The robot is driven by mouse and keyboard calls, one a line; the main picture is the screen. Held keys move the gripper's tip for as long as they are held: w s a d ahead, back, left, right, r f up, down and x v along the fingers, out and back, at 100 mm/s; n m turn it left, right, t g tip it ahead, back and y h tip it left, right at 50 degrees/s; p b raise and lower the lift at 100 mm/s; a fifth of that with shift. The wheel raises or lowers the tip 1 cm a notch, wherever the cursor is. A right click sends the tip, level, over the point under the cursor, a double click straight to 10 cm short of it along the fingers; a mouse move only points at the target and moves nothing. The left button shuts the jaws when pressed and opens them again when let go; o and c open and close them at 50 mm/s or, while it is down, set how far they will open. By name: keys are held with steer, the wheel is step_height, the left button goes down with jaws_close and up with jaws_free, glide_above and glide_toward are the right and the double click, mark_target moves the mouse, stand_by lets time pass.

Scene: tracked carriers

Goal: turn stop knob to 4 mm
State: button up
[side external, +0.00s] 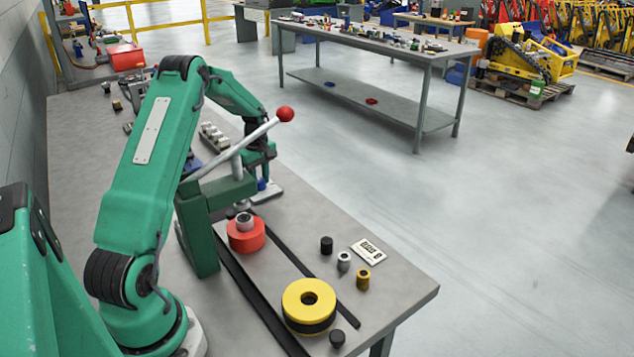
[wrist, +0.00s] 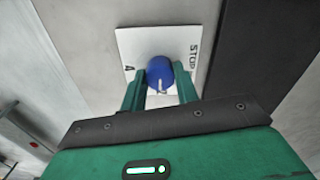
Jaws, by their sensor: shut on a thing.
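A pale pointer mark shows on the knob's near side; I cannot read any scale. My gripper (wrist: 160,84) is shut on the knob, one green finger on each side. In the side view the knob (side external: 262,184) is small and partly hidden below my gripper, behind the green press (side external: 200,235) with its red-balled lever (side external: 285,114). The white plate (side external: 268,191) shows there only in part.
An orange-red cylinder (side external: 246,238) stands under the press. A yellow and black ring (side external: 308,300), black rails (side external: 240,275), small black, grey and yellow cylinders (side external: 363,279) and a label card (side external: 368,251) are on the near bench. The lever stands close beside my forearm.

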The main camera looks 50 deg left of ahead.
steer(key=shift+m, duration=0.5)
steer(key=m, duration=0.3)
steer(key=shift+m, duration=0.3)
steer(key=m, duration=0.4)
steer(key=shift+r+m, duration=0.1)
steer(key=shift+m, duration=0.2)
steer(key=m, duration=0.4)
steer(key=shift+m, duration=0.3)
steer(key=m, duration=0.4)
steer(key=o, duration=1)
